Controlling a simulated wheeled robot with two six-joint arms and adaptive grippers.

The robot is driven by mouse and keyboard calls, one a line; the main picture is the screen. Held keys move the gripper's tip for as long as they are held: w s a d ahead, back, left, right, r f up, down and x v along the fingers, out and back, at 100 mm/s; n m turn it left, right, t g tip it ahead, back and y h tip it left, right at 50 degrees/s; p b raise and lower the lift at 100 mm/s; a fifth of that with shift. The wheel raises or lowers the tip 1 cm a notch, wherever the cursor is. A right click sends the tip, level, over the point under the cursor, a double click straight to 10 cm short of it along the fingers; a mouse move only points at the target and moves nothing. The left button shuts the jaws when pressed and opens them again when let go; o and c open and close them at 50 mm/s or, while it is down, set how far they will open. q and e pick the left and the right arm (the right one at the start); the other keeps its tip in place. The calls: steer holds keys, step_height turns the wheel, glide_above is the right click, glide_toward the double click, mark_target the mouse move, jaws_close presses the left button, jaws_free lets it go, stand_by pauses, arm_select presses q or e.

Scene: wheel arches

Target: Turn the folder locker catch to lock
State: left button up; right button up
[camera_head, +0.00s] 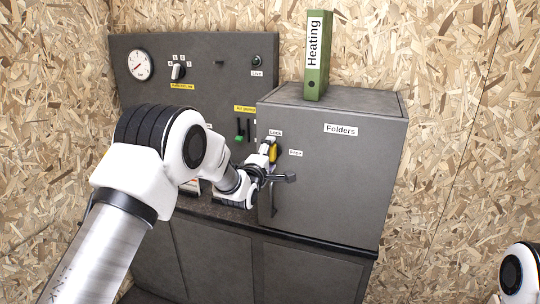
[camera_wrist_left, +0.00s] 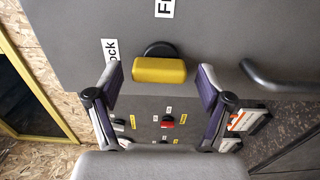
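The folder locker (camera_head: 340,190) is a dark grey cabinet labelled Folders. Its catch is a yellow bar (camera_head: 272,152) on a black round base, on the left of the door. The bar stands roughly upright, with the Lock label (camera_head: 275,133) above it and the Free label (camera_head: 295,153) to its right. In the left wrist view the catch (camera_wrist_left: 160,70) lies crosswise between the fingertips. My left gripper (camera_wrist_left: 160,82) is open around it, with a gap on each side. In the head view the gripper partly covers the catch. My right gripper is out of view.
A dark door handle (camera_head: 273,195) is just below my left gripper. A green Heating binder (camera_head: 317,56) stands on the locker. A grey panel (camera_head: 205,75) with a gauge, knob and switches is to the left. A dark counter (camera_head: 225,212) runs below.

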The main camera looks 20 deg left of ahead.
arm_select(q)
steer(key=shift+s, duration=0.1)
steer(key=s, duration=1.1)
steer(key=shift+s+a, duration=0.2)
steer(key=shift+s, duration=0.2)
steer(key=shift+f, duration=0.1)
